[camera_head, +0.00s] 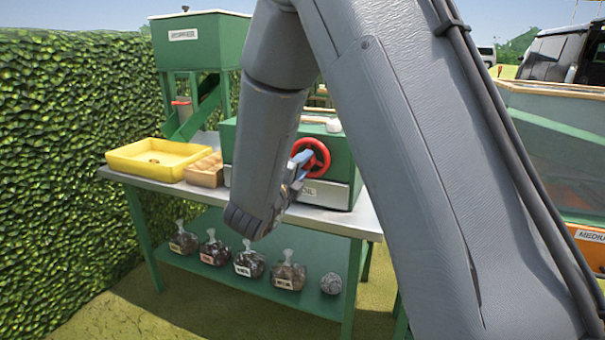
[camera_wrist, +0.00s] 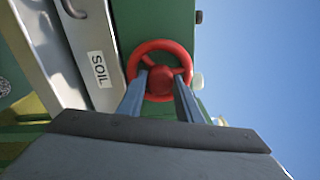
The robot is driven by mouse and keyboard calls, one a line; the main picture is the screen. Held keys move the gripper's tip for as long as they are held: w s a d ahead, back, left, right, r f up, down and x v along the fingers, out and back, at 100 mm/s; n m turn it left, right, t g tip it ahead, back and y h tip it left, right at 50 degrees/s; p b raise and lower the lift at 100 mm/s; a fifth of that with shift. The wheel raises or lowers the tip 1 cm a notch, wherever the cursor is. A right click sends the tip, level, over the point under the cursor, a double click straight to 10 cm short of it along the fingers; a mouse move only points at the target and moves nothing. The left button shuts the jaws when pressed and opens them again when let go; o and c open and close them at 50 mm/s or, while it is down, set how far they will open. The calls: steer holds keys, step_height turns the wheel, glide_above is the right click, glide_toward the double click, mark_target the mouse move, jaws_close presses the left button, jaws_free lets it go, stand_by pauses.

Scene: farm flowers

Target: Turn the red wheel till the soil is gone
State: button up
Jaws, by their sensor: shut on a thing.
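The red wheel (camera_head: 311,157) is on the front of a green box (camera_head: 341,150) on the metal-topped table. It also shows in the wrist view (camera_wrist: 160,50), beside a white "SOIL" label (camera_wrist: 100,69). My gripper (camera_head: 299,163) is at the wheel. In the wrist view its two fingers (camera_wrist: 161,84) reach into the wheel on either side of the red hub and are shut on it. My arm hides part of the green box in the head view. No loose soil can be made out.
A yellow tray (camera_head: 118,158) and a small brown carton (camera_head: 205,177) stand left on the table. A green hopper (camera_head: 200,47) rises behind them. Several labelled bags (camera_head: 248,262) lie on the lower shelf. A hedge (camera_head: 65,150) borders the left side.

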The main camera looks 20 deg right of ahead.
steer(key=shift+m+b, duration=0.45)
steer(key=shift+m, duration=0.15)
steer(key=o, duration=1)
steer(key=shift+o, duration=0.2)
steer(key=shift+s, duration=0.1)
steer(key=v, duration=0.7)
steer(key=shift+s+a, duration=0.25)
